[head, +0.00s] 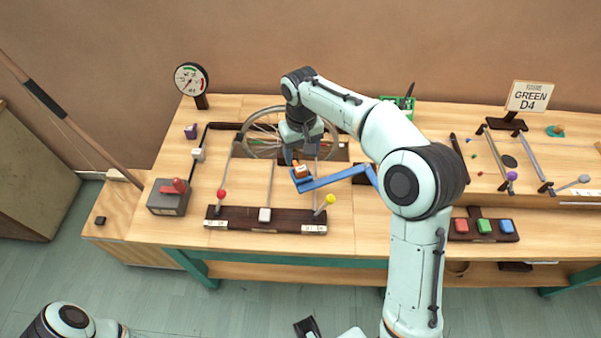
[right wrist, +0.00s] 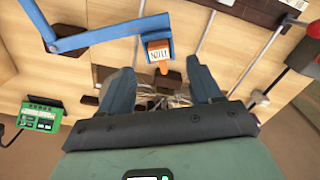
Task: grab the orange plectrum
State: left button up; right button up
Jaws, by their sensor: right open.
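The orange plectrum (head: 301,170) sits at the end of a flat blue arm (head: 335,179) above the workbench. In the right wrist view the plectrum (right wrist: 159,50) is an orange block with a white label and a narrower tip pointing toward my gripper. My right gripper (head: 302,158) is open and hangs just above and behind the plectrum. In the wrist view its two blue-grey fingers (right wrist: 161,80) stand apart on either side of the plectrum's line, with the plectrum beyond the fingertips. They do not hold it.
A spoked wheel (head: 262,128) stands behind the gripper. A dark base (head: 250,226) with red, white and yellow-knobbed levers is in front. A grey box with a red switch (head: 168,198) is at left. A green device (head: 398,103) stands behind my right arm.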

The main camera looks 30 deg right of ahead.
aim_at(301, 168)
jog(key=f, duration=0.7)
jog(key=shift+w+d, duration=0.15)
jog(key=shift+w, duration=0.2)
jog(key=shift+r, duration=0.1)
jog(key=c, duration=1.1)
